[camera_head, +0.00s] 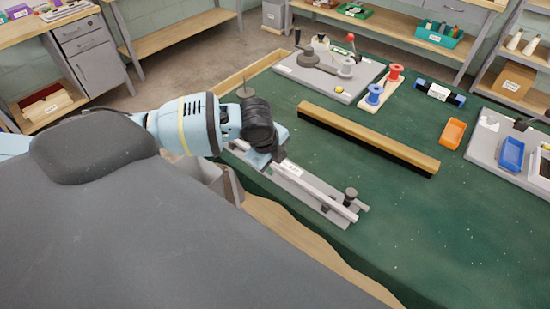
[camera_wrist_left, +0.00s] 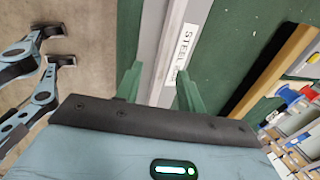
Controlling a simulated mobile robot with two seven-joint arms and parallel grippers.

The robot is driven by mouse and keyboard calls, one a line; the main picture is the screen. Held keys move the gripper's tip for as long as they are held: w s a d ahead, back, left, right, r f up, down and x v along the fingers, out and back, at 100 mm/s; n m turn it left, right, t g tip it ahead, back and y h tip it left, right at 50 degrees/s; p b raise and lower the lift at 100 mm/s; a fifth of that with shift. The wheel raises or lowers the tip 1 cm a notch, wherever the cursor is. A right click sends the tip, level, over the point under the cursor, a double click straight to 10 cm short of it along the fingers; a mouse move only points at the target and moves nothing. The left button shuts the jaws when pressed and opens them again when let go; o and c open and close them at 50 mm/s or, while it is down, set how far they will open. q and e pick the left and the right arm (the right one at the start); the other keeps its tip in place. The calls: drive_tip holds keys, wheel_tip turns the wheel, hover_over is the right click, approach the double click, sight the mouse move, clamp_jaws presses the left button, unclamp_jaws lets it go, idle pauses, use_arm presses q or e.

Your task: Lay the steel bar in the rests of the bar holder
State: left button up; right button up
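The steel bar (camera_head: 328,202) is a long pale grey strip with a white label; the letters "STEEL" read on it in the left wrist view (camera_wrist_left: 184,45). It runs along the grey bar holder (camera_head: 305,199) at the near edge of the green table. My left gripper (camera_head: 273,160) is over the left part of the bar. Its two green fingers (camera_wrist_left: 160,88) stand apart on either side of the bar; contact is unclear. The arm hides the bar's left end, and I cannot tell whether it sits in the rests. My right gripper is out of view.
A wooden strip with a dark underside (camera_head: 367,140) lies behind the holder. The table's front right is clear.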

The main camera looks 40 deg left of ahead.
use_arm(q)
drive_tip(key=v, duration=0.5)
drive_tip(key=shift+r, duration=0.25)
drive_tip(key=s+d+f+n+h, duration=0.1)
drive_tip(key=s+d+f+n, duration=0.2)
drive_tip(key=s+d+f, duration=0.3)
drive_tip(key=s+d+f+n+h, duration=0.2)
drive_tip(key=s+d+f, duration=0.1)
drive_tip(key=s+d, duration=0.45)
drive_tip(key=s+a+f+n+g+y, duration=0.15)
drive_tip(key=s+a+n, duration=0.35)
drive_tip(key=s, duration=0.5)
drive_tip(key=s+a+f+n+g+y, duration=0.1)
drive_tip(key=s+a+f+n+y, duration=0.1)
drive_tip(key=s+n, duration=0.65)
drive_tip(key=w+d+f+m+t+h, duration=0.1)
drive_tip(key=w+d+f+t+h, duration=0.1)
drive_tip(key=w+f+t, duration=0.3)
drive_tip(key=shift+d+f+t+p, duration=0.55)
drive_tip(key=shift+f+t, duration=0.9)
drive_tip(key=shift+f, duration=0.85)
